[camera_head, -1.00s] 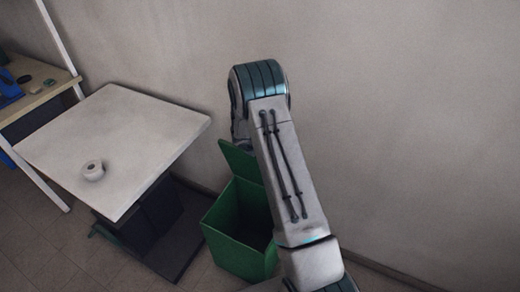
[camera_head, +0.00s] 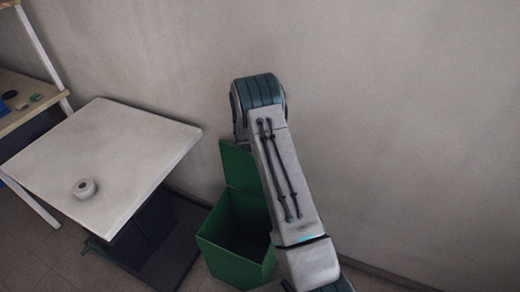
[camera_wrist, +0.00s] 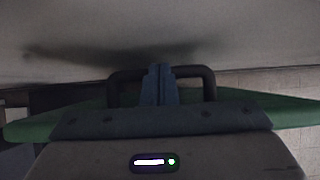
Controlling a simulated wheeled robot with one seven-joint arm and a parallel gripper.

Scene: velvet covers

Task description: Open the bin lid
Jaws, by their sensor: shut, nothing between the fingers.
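The green bin (camera_head: 236,240) stands on the floor against the wall, right of the white table. Its green lid (camera_head: 238,166) is raised and stands steeply up at the back, so the dark inside of the bin shows. My arm hides the right part of the bin and lid in the head view. In the wrist view the green lid (camera_wrist: 30,131) spans the picture behind my gripper (camera_wrist: 158,70). Its dark handle (camera_wrist: 209,82) arches around the fingertips. The fingers are shut with nothing between them. I cannot tell whether they touch the handle.
A white table (camera_head: 120,150) with a white roll (camera_head: 84,188) on it stands left of the bin, close by. A wooden shelf (camera_head: 28,105) is at the far left. The wall rises close behind the bin.

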